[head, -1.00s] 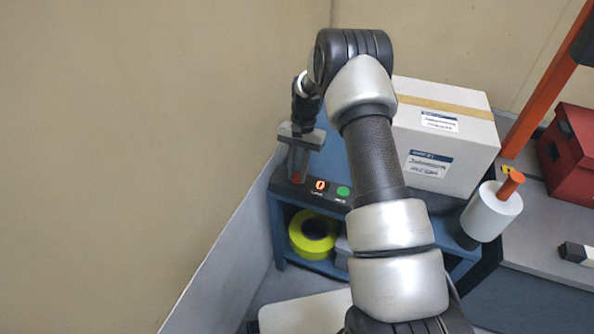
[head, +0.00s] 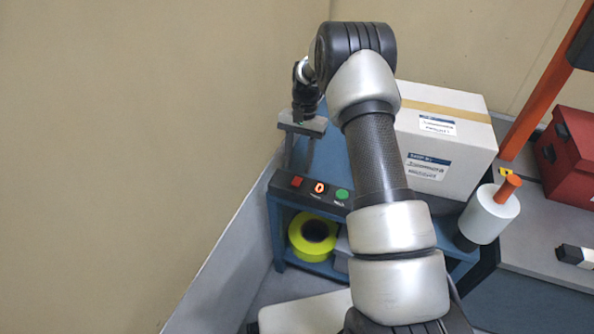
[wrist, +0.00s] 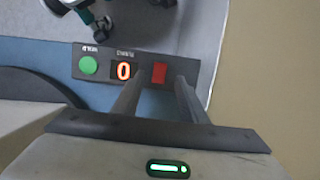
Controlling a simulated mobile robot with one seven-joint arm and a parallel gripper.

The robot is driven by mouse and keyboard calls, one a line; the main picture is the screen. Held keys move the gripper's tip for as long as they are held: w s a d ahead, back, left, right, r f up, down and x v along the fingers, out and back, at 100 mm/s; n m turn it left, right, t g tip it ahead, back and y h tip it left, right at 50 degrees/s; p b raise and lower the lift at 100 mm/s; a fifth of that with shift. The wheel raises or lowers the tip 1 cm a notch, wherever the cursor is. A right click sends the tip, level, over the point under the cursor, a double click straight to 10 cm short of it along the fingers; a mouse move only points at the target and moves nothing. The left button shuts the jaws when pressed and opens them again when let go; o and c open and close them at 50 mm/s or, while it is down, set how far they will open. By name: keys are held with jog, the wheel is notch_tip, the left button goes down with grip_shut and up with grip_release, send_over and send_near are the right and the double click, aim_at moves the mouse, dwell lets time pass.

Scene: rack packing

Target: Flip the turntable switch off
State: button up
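A black control panel (head: 312,190) sits on the front edge of the blue bench. It carries a red square switch (head: 297,182), a lit orange "0" display and a green round button (head: 342,194). The red switch also shows in the wrist view (wrist: 159,73), between my finger lines. My gripper (head: 298,168) is just behind the switch in the head view. In the wrist view its two fingers (wrist: 158,84) stand apart with nothing between them. I cannot tell whether the fingertips touch the panel. A dark round disc edge (wrist: 35,84), perhaps the turntable, shows beside the panel.
A white carton (head: 455,150) stands on the bench, partly behind my arm. A white roll with an orange handle (head: 488,213) is at its right. A red case (head: 572,155) sits farther right. A yellow tape roll (head: 297,238) lies on the shelf below. A tan wall borders the left.

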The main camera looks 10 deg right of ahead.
jog(key=p+v, duration=0.2)
jog(key=v, duration=1)
jog(key=shift+r, duration=0.25)
jog(key=shift+r, duration=0.1)
